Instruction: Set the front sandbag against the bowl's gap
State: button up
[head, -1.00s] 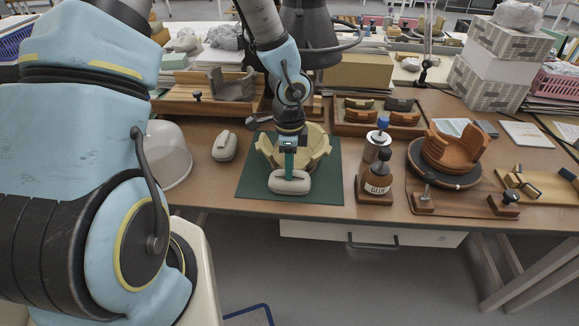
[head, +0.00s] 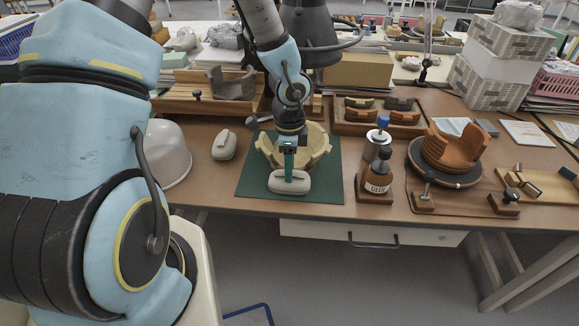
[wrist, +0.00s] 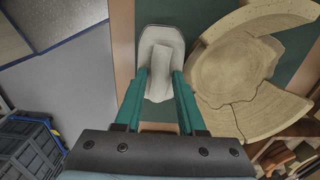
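The front sandbag (head: 290,184) is a pale grey bag with a raised ridge. It lies on the green mat (head: 322,191), just in front of the bowl (head: 317,143). The bowl is cream, made of joined pieces, with cracks and an uneven rim; my gripper partly hides it in the head view. In the wrist view the bowl (wrist: 235,75) lies right of the sandbag (wrist: 160,38), close beside it, with a narrow strip of mat between in places. My gripper (wrist: 161,78) points down with its teal fingers on both sides of the ridge, shut on it.
A glue bottle (head: 377,184) and a turntable with an orange vessel (head: 447,178) stand to the right. A tray of sherds (head: 372,128) is behind. The table's front edge is close.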

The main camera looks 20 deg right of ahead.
jog(key=shift+o, duration=1.1)
notch_tip(320, 180, up, 11)
jog(key=p, duration=0.1)
jog(key=a+r+n, duration=0.3)
jog(key=a+n, duration=0.8)
jog(key=a, duration=0.1)
jog(key=w+a+r+n+t, duration=0.1)
jog(key=a+r+n, duration=0.3)
jog(key=a+n, duration=0.7)
jog(key=shift+a+r+t, duration=0.15)
jog(key=shift+a+t, duration=0.15)
jog(key=shift+a, duration=0.85)
